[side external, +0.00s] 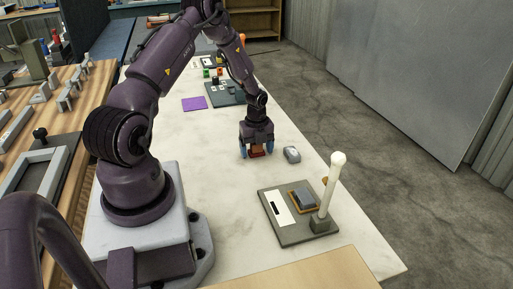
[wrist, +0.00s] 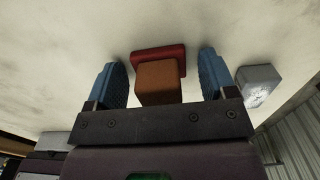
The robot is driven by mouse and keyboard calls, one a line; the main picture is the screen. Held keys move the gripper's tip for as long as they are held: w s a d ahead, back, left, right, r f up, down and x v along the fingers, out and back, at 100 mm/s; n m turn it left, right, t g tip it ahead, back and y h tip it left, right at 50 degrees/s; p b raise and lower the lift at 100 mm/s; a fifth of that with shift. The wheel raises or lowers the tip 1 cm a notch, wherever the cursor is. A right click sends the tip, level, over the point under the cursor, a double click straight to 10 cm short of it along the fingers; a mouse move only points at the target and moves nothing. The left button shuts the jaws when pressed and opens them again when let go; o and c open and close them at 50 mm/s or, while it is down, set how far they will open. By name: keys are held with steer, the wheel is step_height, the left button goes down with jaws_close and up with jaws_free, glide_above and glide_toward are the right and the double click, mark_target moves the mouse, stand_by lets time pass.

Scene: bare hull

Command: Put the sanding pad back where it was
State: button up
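A block with a brown body and a dark red base (wrist: 158,83), which may be the sanding pad, sits on the pale worktop. It also shows between the fingers in the side external view (side external: 256,154). My gripper (side external: 257,151) points down over it, low to the worktop. In the wrist view its blue fingers stand on either side of the block, with a gap on each side, so it looks open. A second block, grey on an orange-yellow base (side external: 303,198), lies on a dark board (side external: 285,236) in front; it could also be a pad.
A white post with a round top (side external: 329,190) stands upright on the board beside a white plate (side external: 278,207). A purple square (side external: 194,104) and another dark board (side external: 222,97) lie farther back.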

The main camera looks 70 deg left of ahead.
step_height(320, 180, up, 12)
steer(key=shift+f, duration=0.1)
steer(key=d+r+n+t+y, duration=0.2)
steer(key=d+r+n, duration=0.6)
steer(key=d+r, duration=0.9)
steer(key=s+d+r+n+t+h, duration=0.2)
steer(key=s+d+r+n, duration=0.4)
steer(key=s+d+n, duration=0.4)
steer(key=shift+s+d+t, duration=0.7)
steer(key=shift+d+t, duration=0.1)
steer(key=shift+d, duration=0.15)
